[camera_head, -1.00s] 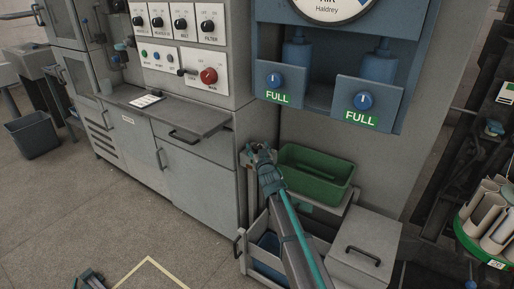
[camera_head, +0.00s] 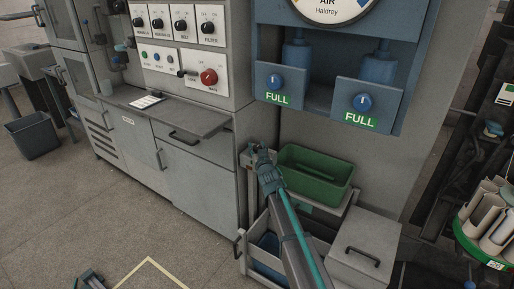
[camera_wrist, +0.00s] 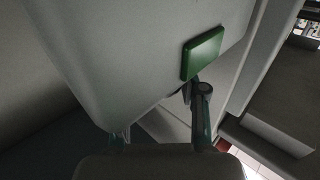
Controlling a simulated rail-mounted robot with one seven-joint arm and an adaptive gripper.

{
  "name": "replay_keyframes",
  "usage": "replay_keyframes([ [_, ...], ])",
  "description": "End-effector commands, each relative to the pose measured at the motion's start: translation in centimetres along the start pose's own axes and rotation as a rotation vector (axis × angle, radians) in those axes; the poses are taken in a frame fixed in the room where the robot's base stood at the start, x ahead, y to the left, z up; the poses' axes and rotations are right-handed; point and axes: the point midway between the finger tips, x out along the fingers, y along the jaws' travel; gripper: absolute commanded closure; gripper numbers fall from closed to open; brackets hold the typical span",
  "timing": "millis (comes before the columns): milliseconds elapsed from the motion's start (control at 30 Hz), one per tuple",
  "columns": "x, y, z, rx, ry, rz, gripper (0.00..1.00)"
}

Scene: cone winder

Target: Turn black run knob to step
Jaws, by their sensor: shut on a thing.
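Black knobs sit on the grey control panels at upper left in the head view. One is a black knob (camera_head: 186,72) beside a red knob (camera_head: 209,77). Their small labels are too blurred to read, and I cannot tell which is the run knob. My gripper (camera_head: 260,149) is low in front of the cabinet, by the green tray, well apart from these panels. In the wrist view a large pale body with a green square piece (camera_wrist: 203,53) fills the middle, beside a gripper finger. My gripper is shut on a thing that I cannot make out.
The green tray (camera_head: 316,175) stands on a cart (camera_head: 245,222) right of my gripper. Blue knobs (camera_head: 274,82) over FULL labels are above it. A drawer shelf (camera_head: 196,124) juts out at left. Cones (camera_head: 488,211) stand at far right. The floor at lower left is mostly clear.

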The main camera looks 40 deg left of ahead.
Motion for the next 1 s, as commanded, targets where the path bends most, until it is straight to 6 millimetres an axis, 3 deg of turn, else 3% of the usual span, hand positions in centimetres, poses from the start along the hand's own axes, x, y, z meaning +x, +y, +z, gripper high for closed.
replay_keyframes([
  [1000,0.03,0.08,-0.61,0.001,-0.003,-0.136,0.93],
])
